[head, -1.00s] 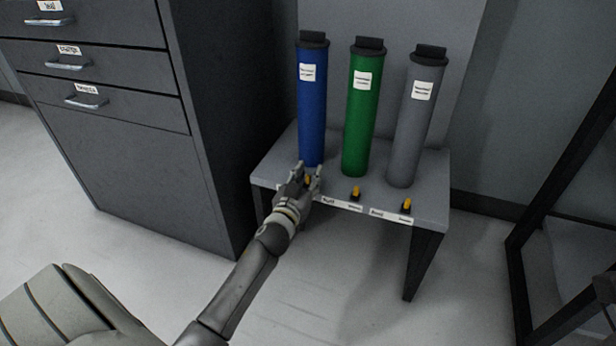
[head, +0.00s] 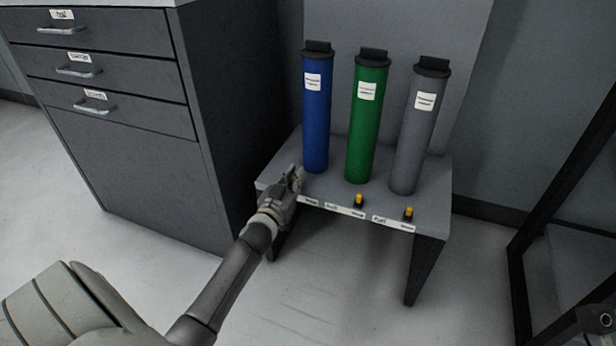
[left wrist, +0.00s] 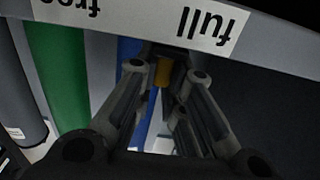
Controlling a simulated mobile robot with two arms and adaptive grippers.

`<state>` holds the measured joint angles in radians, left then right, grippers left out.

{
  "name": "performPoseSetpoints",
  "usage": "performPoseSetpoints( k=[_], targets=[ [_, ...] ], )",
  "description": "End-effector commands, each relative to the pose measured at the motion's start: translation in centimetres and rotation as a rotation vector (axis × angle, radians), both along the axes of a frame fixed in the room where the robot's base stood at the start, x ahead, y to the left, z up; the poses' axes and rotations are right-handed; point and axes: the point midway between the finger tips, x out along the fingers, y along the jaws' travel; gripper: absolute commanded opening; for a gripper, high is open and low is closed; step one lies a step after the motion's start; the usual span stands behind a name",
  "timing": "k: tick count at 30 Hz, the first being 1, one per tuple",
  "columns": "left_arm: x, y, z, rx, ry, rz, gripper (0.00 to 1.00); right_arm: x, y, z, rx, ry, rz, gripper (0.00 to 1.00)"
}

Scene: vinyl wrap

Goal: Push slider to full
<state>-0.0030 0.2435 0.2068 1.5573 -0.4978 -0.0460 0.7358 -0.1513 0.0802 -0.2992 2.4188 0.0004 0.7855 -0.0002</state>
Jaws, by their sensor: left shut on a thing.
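A grey stand (head: 270,178) carries blue (head: 316,125), green (head: 366,130) and grey (head: 411,140) upright rolls. Along its front edge are yellow-topped sliders, one in front of the green roll (head: 358,201) and one in front of the grey roll (head: 409,213). My left gripper (head: 298,178) is at the front left of the stand and hides the third slider in the head view. In the left wrist view its fingers (left wrist: 170,85) are shut around that yellow slider (left wrist: 163,72). The slider is beside the upside-down "full" label (left wrist: 212,28); "free" is farther left.
A dark drawer cabinet (head: 110,150) stands close to the left of the stand and my left arm. A black-framed piece (head: 535,225) stands at the right. A dark part of what may be my right arm (head: 597,318) shows at the lower right corner. Floor is clear in front.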

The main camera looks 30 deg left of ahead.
Motion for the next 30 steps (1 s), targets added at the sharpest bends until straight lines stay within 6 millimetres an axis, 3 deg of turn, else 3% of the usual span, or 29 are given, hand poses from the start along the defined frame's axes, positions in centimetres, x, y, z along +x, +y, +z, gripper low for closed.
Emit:
performPoseSetpoints(
  k=[3,12,13,18,30],
  targets=[
    [-0.32,1.15,0.09,0.001,0.001,0.002,0.0,-0.05,-0.03,-0.08,0.001,0.014,0.001,0.4],
    [-0.36,1.43,0.02,0.002,-0.001,0.005,0.0,-0.08,-0.02,-0.22,0.001,0.014,0.002,0.4],
    [-0.37,1.44,0.02,0.002,-0.001,0.005,0.14,-0.08,-0.01,-0.21,0.001,0.014,0.002,0.4],
    [-0.34,1.38,0.03,0.001,-0.001,0.004,0.34,-0.08,-0.01,-0.2,0.0,0.014,0.002,0.4],
    [-0.91,1.08,-0.06,-0.001,0.0,0.002,0.34,-0.07,-0.03,-0.17,0.0,0.013,0.001,0.4]
  ],
)
